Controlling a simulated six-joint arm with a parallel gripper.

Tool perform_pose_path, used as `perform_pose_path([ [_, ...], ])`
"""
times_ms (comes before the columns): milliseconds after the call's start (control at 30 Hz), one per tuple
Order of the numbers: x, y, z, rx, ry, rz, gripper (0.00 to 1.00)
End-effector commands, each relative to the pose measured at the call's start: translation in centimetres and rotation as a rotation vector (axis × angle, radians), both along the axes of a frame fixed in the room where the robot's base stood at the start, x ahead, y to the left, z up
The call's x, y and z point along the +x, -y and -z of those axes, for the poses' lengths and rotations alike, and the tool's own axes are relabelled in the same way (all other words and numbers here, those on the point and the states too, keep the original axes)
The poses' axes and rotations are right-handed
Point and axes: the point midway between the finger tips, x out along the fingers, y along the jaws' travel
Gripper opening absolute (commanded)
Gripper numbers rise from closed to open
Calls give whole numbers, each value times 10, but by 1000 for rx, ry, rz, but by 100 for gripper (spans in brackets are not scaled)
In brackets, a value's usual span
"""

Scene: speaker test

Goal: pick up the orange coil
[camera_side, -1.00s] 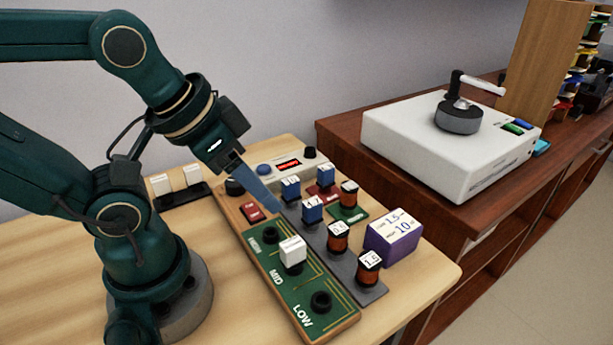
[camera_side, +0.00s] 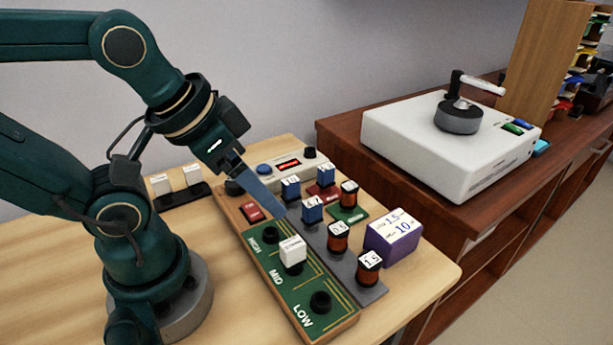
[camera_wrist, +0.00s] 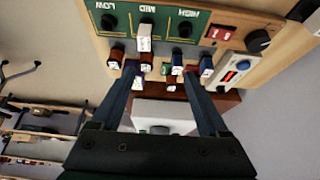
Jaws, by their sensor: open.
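Three copper-orange coils with white tops show in the side view: one at the front of the grey strip (camera_side: 370,267), marked 1.5, a middle coil (camera_side: 338,238), and a far coil (camera_side: 349,194) on a green mat (camera_side: 350,215). In the wrist view, one orange-brown coil (camera_wrist: 115,58) stands at the left and another (camera_wrist: 146,62) is between the fingers. My gripper (camera_side: 283,210) is above the board, left of the coils and close to a blue coil (camera_side: 312,211). Its fingers are apart and empty in the wrist view (camera_wrist: 160,70).
Two more blue coils (camera_side: 290,188) stand behind. A green board (camera_side: 283,277) with knobs and a white block (camera_side: 292,251) lies in front. A purple box (camera_side: 393,235) stands right of the coils. A white turntable-like unit (camera_side: 410,140) is on the brown cabinet.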

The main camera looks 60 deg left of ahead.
Motion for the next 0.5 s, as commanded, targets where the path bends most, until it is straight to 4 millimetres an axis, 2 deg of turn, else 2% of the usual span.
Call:
perform_pose_path([
  [133,0,0,-1,-14,-1,-26,78],
  [233,9,0,-15,-36,20,-63,78],
  [400,35,8,-30,-72,-27,-96,78],
  [500,52,17,-32,-87,-74,-103,78],
])
